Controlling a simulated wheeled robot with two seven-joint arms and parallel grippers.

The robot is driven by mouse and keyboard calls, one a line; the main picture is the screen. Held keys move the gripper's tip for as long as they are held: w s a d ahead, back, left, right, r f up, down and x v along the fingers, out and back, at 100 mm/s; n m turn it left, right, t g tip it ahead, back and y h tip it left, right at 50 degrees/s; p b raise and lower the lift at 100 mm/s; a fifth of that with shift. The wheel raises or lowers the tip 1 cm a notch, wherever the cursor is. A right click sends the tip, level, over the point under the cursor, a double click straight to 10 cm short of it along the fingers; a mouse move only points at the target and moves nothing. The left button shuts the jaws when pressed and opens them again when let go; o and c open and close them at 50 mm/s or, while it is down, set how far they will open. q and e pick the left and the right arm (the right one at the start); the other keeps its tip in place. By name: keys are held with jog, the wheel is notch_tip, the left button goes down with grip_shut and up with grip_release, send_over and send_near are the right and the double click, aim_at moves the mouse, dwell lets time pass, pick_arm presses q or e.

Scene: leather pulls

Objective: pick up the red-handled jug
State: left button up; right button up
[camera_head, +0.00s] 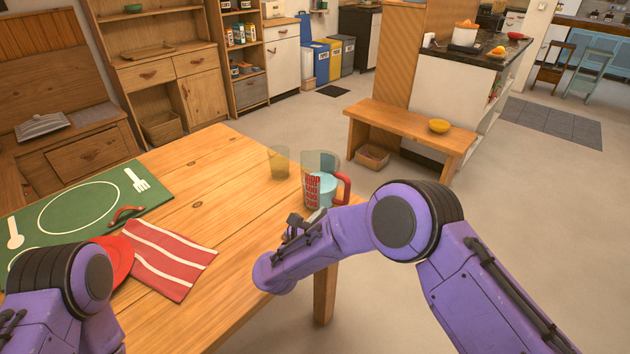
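The red-handled jug (317,189) stands upright near the far right edge of the wooden table. It is pale blue and see-through, with red lettering and a red handle on its right side. My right arm reaches in from the right, in front of the jug. Only a small dark part by its wrist, perhaps the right gripper (294,224), shows just below and left of the jug in the picture. Its fingers are not clear, and I cannot tell whether it touches the jug. My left arm is at the lower left; its gripper is out of view.
A yellowish glass (279,165) stands just left of the jug. A green placemat (70,212), a red plate (119,262) and a red striped cloth (165,258) lie on the table (215,185)'s left part. A bench (400,120) stands beyond. The table's middle is bare.

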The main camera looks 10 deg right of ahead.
aim_at(345, 193)
jog(key=w+r+m, duration=0.1)
jog(key=m, duration=0.1)
jog(key=w+r+m+g+h, duration=0.1)
jog(key=m, duration=0.1)
jog(key=shift+r, duration=0.1)
jog(key=d, duration=0.2)
jog(key=w+d+r+p, duration=0.1)
jog(key=shift+d, duration=0.2)
jog(key=w+d, duration=0.1)
jog(key=w+d+f+p, duration=0.1)
jog(key=w, duration=0.1)
jog(key=w+d, duration=0.1)
jog(key=shift+w+d+f+p, duration=0.15)
jog(key=shift+d+f+p, duration=0.15)
jog(key=shift+f, duration=0.1)
jog(key=shift+d, duration=0.15)
pick_arm(q)
notch_tip(345, 193, up, 2)
jog(key=shift+r, duration=0.15)
pick_arm(e)
grip_shut()
